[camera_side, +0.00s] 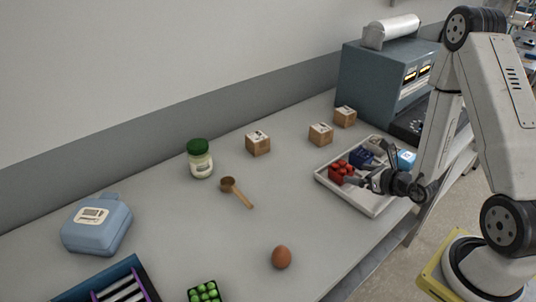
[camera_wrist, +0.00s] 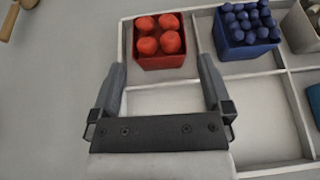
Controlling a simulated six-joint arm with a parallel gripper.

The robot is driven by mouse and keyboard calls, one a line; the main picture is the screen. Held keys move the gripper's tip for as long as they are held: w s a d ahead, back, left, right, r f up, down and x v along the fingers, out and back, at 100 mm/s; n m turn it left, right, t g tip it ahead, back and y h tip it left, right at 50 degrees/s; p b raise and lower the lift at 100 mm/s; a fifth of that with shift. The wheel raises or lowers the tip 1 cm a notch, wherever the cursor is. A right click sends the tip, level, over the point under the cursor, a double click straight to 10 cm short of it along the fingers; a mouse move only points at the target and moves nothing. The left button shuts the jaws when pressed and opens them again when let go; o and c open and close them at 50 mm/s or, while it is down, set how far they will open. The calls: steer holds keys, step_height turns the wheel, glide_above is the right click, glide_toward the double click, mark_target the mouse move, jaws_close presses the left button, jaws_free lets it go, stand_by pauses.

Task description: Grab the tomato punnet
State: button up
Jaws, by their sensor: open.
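The tomato punnet, a red box of several round red tomatoes, sits in the left back compartment of the white divided tray in the wrist view (camera_wrist: 160,62). In the side view the tomato punnet (camera_side: 338,172) shows at the tray's left part, near my gripper (camera_side: 368,168). In the wrist view my gripper (camera_wrist: 160,75) is open, with its two fingers pointing at the punnet, one toward each side of it. Nothing is held between the fingers. The tray (camera_wrist: 240,162) has an empty compartment below the fingers.
A blue punnet of blueberries (camera_wrist: 250,52) sits in the compartment to the right. A grey machine (camera_side: 375,80) is behind the tray.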

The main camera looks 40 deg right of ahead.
mark_target(348, 170)
steer(key=shift+w+f, duration=0.25)
steer(key=shift+w, duration=0.45)
steer(key=shift+x, duration=2.6)
steer(key=c, duration=1)
steer(key=shift+c, duration=0.2)
steer(key=shift+r, duration=0.1)
steer(key=shift+r, duration=4.85)
